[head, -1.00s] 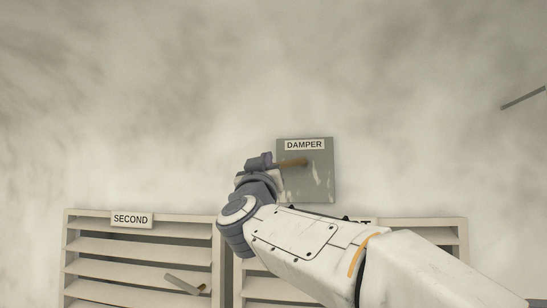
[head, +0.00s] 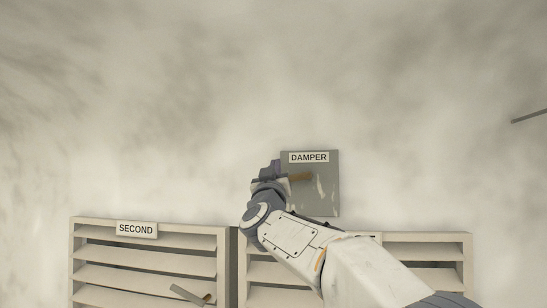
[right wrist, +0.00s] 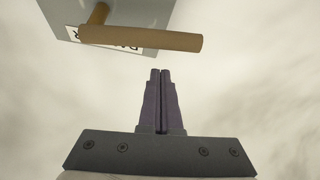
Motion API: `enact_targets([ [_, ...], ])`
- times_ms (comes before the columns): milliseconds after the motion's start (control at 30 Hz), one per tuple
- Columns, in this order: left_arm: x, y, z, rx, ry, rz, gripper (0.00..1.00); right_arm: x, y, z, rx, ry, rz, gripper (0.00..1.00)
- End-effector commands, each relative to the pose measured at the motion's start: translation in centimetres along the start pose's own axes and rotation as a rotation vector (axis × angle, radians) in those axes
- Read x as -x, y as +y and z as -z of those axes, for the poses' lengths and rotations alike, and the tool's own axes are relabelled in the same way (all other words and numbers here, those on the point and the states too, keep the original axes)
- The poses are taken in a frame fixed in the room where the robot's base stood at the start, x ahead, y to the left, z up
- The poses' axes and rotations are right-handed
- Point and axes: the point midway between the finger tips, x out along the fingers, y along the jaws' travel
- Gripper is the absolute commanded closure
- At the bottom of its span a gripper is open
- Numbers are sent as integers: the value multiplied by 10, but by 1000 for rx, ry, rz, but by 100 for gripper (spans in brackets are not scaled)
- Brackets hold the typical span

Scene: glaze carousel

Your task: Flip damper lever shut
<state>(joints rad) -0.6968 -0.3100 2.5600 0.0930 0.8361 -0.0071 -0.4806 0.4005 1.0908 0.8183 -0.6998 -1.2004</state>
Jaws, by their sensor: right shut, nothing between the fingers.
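The grey damper plate (head: 326,195) is on the pale wall, with a white DAMPER label (head: 309,157) near its top. The brown damper lever (head: 301,177) lies roughly level across the plate's upper left in the head view. In the right wrist view the lever's round bar (right wrist: 150,39) crosses above the fingertips, with a short stem going up to the plate (right wrist: 140,12). My right gripper (head: 270,167) is at the plate's left edge beside the lever. Its fingers (right wrist: 160,72) are shut and empty, with a visible gap below the bar. My left gripper is out of view.
Slatted shelving stands below: a left unit (head: 150,255) labelled SECOND (head: 136,229) and another unit (head: 425,252) to the right, partly behind my right arm. A small grey piece with a brown end (head: 186,293) lies low left. A dark rod (head: 530,116) is at the right edge.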

Motion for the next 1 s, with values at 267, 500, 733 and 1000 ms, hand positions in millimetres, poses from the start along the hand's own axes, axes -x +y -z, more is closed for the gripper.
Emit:
enact_targets([
  [267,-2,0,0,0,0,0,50,8,1,-20,1,1,-1,100],
  [500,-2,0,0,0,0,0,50,8,1,-21,-1,2,-1,100],
  [733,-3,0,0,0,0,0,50,9,1,-22,11,1,6,100],
  [1000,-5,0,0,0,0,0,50,11,0,-26,54,1,32,100],
])
